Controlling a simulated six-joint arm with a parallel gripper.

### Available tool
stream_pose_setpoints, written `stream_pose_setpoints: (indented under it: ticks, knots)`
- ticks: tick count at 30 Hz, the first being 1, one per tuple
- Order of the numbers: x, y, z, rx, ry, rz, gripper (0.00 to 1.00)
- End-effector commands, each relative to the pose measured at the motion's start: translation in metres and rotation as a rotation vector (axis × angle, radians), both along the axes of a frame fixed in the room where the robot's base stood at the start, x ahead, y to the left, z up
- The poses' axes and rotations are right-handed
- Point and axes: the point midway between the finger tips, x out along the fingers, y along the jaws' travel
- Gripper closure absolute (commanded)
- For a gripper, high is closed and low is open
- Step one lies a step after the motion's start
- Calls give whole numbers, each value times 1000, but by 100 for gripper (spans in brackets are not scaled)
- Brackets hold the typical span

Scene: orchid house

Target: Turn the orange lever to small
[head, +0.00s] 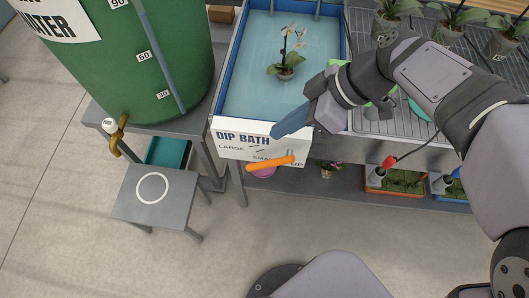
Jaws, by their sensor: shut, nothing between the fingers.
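The orange lever (271,163) is at the lower front of the white dip bath panel (222,150). It lies nearly level, its right end slightly higher and close to the word UP. I cannot tell which end is the pivot. My gripper (276,135) is shut and empty. Its blue fingers point down and left in front of the panel's upper edge, above the lever in the picture and apart from it. They cover part of the panel's upper right.
The blue-rimmed bath (238,62) holds water and a potted white orchid (287,68). A green water tank (145,45) with a brass tap (118,138) stands left. A grey stool (155,192) is below it. Planters (393,192) sit on the lower shelf at right.

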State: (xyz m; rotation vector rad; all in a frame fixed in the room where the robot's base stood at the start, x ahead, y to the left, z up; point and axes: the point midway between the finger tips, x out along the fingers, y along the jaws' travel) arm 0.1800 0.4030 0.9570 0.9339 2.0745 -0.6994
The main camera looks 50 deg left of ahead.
Motion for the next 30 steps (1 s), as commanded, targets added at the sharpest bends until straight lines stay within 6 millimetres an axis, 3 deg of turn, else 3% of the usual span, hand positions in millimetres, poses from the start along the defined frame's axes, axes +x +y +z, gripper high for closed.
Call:
stream_pose_setpoints:
  ticks: [8,14,30]
  knots:
    - [-2,3,0,20,-12,25,100]
    - [-9,8,-12,18,-10,26,100]
    - [-45,37,-84,14,-10,21,100]
